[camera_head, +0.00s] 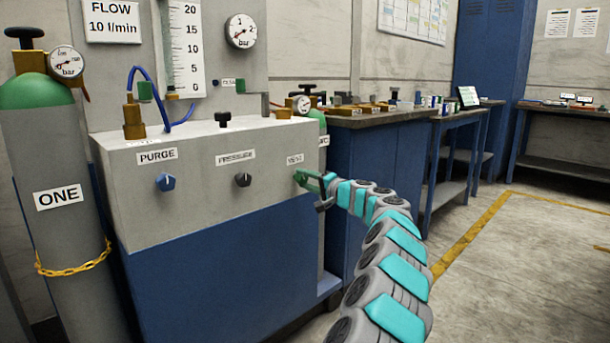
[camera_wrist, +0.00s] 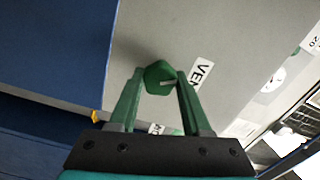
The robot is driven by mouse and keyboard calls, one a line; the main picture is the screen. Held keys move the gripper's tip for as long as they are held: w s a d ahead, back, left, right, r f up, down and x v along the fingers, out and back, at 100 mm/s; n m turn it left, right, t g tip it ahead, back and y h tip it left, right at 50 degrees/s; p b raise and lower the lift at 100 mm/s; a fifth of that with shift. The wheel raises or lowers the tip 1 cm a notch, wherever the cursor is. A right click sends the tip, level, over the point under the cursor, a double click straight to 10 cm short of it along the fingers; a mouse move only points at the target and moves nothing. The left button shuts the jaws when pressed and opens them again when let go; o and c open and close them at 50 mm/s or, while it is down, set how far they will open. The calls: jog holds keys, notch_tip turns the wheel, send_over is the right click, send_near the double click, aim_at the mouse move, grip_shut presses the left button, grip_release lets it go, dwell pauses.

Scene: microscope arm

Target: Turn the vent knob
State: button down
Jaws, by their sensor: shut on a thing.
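The green vent knob (camera_wrist: 158,77) is on the light grey panel front, beside its white VENT label (camera_wrist: 201,74). In the head view the label (camera_head: 295,159) sits above the knob at the right end of the panel, and my gripper covers most of the knob there. My gripper (camera_wrist: 157,80) has its two green fingers on either side of the knob and is shut on it. In the head view my gripper (camera_head: 308,180) reaches the panel from the right. The knob has a pale pointer line on its face.
The blue purge knob (camera_head: 165,181) and black pressure knob (camera_head: 242,180) are further left on the same panel (camera_head: 200,215). A chained grey cylinder (camera_head: 60,215) stands at the left. A blue bench (camera_head: 375,165) stands behind. The floor at right (camera_head: 520,260) is clear.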

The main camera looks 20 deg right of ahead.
jog(key=m+p, duration=0.2)
jog(key=m, duration=0.2)
jog(key=shift+d+r+p, duration=0.1)
jog(key=shift+r+p, duration=0.05)
jog(key=shift+p, duration=0.2)
jog(key=shift+m+p, duration=0.55)
jog(key=shift+m, duration=0.35)
jog(key=shift+f, duration=0.2)
jog(key=shift+c, duration=1.8)
grip_release()
jog(key=v, duration=0.7)
jog(key=shift+s, duration=0.35)
jog(key=shift+d, duration=0.1)
